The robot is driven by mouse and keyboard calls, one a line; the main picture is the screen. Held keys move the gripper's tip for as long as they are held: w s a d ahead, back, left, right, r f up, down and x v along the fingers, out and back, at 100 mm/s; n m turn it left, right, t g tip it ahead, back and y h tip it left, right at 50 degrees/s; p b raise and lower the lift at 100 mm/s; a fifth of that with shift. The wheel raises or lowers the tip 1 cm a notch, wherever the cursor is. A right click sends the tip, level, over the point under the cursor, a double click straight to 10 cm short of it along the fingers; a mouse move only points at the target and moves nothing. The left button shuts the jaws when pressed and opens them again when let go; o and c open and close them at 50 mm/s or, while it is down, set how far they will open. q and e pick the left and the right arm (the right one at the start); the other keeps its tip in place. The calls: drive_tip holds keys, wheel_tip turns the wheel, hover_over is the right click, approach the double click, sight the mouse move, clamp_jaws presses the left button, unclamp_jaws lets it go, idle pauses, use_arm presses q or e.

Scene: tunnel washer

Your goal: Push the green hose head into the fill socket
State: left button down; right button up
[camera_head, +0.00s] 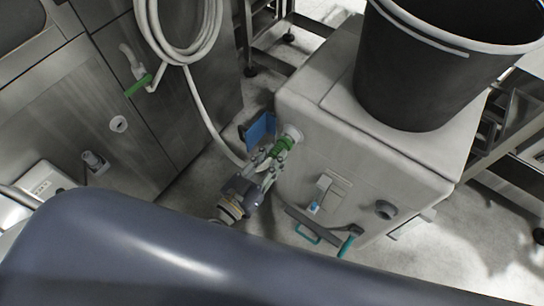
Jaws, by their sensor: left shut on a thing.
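The green hose head (283,145) is held between the fingers of my left gripper (269,161), which is shut on it. The white hose (208,112) hangs from a coil on the grey wall and runs down to the head. The fill socket (294,133) is a pale round collar on the upper left of the white cabinet's front. The head's front end is right at the collar and appears to touch it. I cannot tell how far in it sits. My right gripper is not in view.
A black bucket (420,75) stands on the white cabinet (330,130). A blue plate (261,129) is close behind my left gripper. A bar with teal handles (307,234) is low at the cabinet's front. A green-handled valve (139,85) is on the wall.

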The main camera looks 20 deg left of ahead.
use_arm(q)
drive_tip(key=c, duration=1.2)
unclamp_jaws()
drive_tip(key=v, duration=1.2)
drive_tip(key=shift+r, duration=0.1)
